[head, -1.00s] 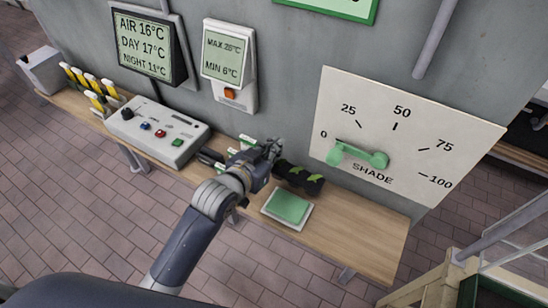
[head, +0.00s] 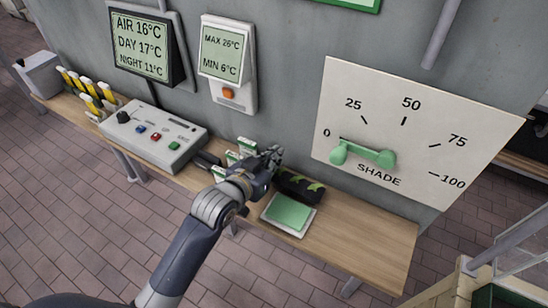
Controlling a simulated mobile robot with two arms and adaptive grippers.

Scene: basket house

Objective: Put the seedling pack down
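The seedling pack (head: 301,186) is a small black tray with bright green leaves. It is at the back of the wooden shelf (head: 350,235), close to the grey wall and just behind a green pad. My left gripper (head: 274,158) is at the pack's left end and hides part of it. The fingers overlap one another in this view, so I cannot tell whether they grip the pack. I also cannot tell whether the pack's underside touches the shelf. My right gripper is not in view.
The green pad with a pale rim (head: 288,213) lies in front of the pack. Small green-and-white packets (head: 246,147) stand left of my gripper, beyond them a control box (head: 152,136). A shade dial (head: 415,130) hangs above. The shelf's right end is clear.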

